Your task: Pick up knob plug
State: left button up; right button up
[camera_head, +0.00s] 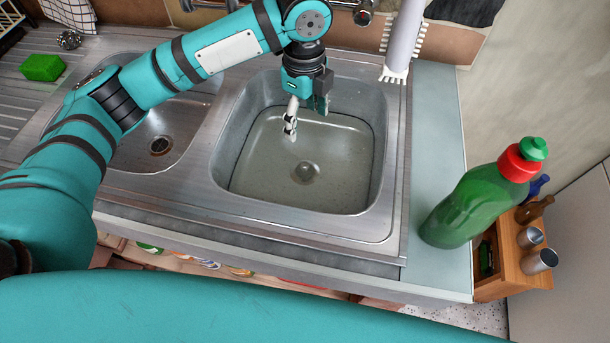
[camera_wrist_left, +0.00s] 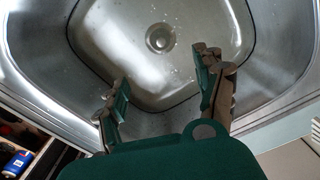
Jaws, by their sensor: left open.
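The knob plug (camera_head: 305,172) appears as a small round metal piece at the drain in the floor of the right-hand sink basin (camera_head: 235,125). My left gripper (camera_head: 304,112) hangs over the back part of this basin, fingers pointing down, apart from the plug. In the left wrist view my left gripper (camera_wrist_left: 161,76) has its fingers spread with nothing between them. My right gripper is in no view.
A second basin (camera_head: 165,125) lies left, with a green sponge (camera_head: 42,67) on the drainer. A white brush (camera_head: 402,42) stands behind right. A green bottle (camera_head: 470,205) with a red cap stands on the right counter. Metal rims surround the basin.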

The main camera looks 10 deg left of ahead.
pick_arm(q)
notch_tip(320, 180, down, 11)
jog(key=shift+r, duration=0.1)
jog(key=shift+w+f+p, duration=0.1)
jog(key=shift+f+p, duration=0.25)
jog(key=shift+f, duration=2.85)
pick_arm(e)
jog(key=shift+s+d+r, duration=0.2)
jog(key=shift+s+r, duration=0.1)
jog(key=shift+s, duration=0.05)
pick_arm(q)
jog(key=c, duration=1.2)
jog(key=shift+r, duration=0.1)
notch_tip(320, 180, up, 10)
jog(key=shift+f, duration=0.1)
jog(key=r, duration=0.1)
notch_tip(320, 180, up, 11)
jog(key=p, duration=1.1)
send_over(305, 164)
jog(key=shift+f, duration=0.2)
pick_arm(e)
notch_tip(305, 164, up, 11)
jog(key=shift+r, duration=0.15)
